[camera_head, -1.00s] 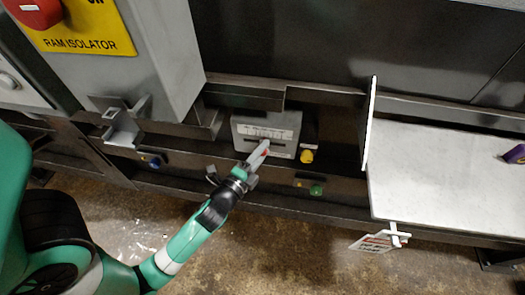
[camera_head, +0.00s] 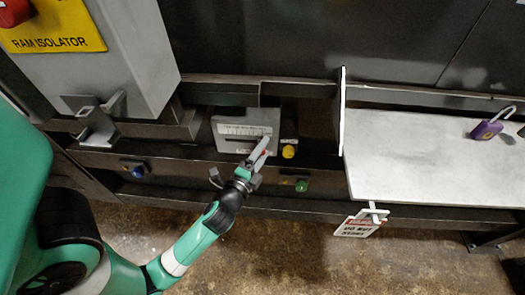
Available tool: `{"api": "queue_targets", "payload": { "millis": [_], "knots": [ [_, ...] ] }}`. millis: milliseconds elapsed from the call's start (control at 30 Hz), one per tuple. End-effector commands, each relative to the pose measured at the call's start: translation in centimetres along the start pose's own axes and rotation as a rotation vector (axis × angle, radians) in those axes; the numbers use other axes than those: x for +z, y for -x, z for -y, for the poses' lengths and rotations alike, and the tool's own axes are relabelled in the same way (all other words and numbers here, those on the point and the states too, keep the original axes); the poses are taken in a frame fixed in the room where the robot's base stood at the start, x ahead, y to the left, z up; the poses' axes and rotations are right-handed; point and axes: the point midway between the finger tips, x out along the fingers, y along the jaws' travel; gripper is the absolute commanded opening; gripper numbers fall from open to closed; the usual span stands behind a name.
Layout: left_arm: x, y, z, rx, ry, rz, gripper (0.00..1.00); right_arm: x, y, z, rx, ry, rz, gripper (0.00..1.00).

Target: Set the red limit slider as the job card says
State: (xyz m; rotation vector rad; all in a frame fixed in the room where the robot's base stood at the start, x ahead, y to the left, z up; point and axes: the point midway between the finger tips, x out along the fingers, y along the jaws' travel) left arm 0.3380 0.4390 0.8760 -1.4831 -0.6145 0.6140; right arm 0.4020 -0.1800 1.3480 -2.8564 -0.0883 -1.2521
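The slider box (camera_head: 231,126) is a grey panel with a white scale strip, mounted on the dark frame at the middle of the head view. A small spot of the red limit slider (camera_head: 264,153) shows between or beside the fingers of my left gripper (camera_head: 261,150). The fingers cover most of the slider and the lower right of the panel. They look close together, but I cannot tell whether they grip the slider. The scale marks are too small to read. No job card with a readable setting is in view. My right gripper is not in view.
A yellow knob (camera_head: 288,151), a green button (camera_head: 301,185) and a blue button (camera_head: 137,170) are near the panel. A white shelf (camera_head: 415,160) at right holds a purple padlock (camera_head: 487,130). A tag (camera_head: 357,226) hangs below it. The ram isolator box (camera_head: 105,50) stands at left.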

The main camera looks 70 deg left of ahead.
Motion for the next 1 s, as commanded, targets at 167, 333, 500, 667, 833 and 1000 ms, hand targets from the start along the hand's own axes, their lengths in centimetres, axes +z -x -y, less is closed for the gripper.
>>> {"api": "queue_targets", "payload": {
  "millis": [167, 333, 500, 667, 833, 1000],
  "knots": [
    [0.0, 0.1, 0.0, 0.000, 0.000, 0.001, 0.66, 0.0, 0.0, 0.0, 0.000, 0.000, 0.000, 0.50],
    [-0.1, 1.9, -0.2, 0.003, -0.002, -0.002, 0.66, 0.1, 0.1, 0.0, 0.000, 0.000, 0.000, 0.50],
    [-0.1, 6.0, -0.3, 0.004, -0.003, -0.007, 0.66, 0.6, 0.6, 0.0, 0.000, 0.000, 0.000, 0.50],
    [-0.2, 9.6, -0.3, 0.003, -0.004, -0.008, 0.66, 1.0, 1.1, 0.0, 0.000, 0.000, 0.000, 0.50],
    [-0.1, 11.2, -0.1, 0.002, -0.002, -0.004, 0.66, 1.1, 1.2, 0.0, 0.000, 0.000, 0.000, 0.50],
    [0.1, 11.7, 0.0, -0.001, 0.000, 0.001, 0.66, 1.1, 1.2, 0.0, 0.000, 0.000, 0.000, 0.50]
  ]
}}
